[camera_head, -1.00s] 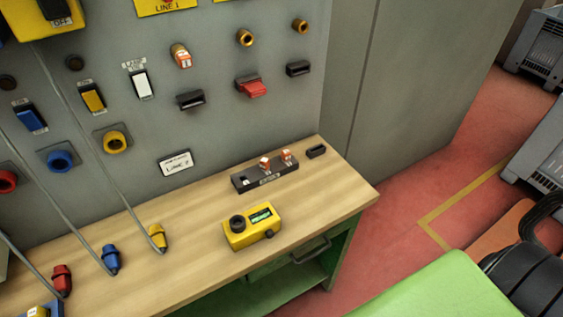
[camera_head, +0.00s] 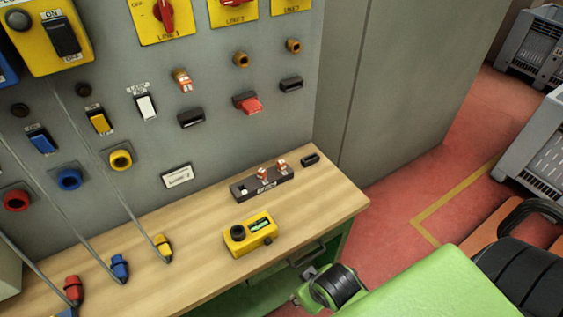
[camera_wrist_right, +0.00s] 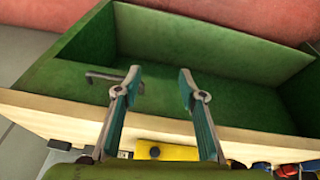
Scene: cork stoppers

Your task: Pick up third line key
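A black key rack (camera_head: 248,192) lies on the wooden bench top. Two orange-and-white keys stand in it, one in the middle (camera_head: 262,174) and one at the right end (camera_head: 281,166); the left slot holds no key. A similar orange-and-white key (camera_head: 182,80) sits in the wall panel. The line numbers on the keys are too small to read. My right gripper (camera_wrist_right: 160,76) is open and empty in the wrist view, facing the green bench front. In the head view, my right arm is low by the bench's front right corner, away from the keys. My left gripper is out of view.
A yellow meter box (camera_head: 250,236) lies in front of the rack, and a small black block (camera_head: 310,159) beside it. Red, blue and yellow cable plugs (camera_head: 162,247) lie at left. The wooden bench edge (camera_wrist_right: 60,110) and a drawer handle (camera_wrist_right: 103,77) are near my right gripper.

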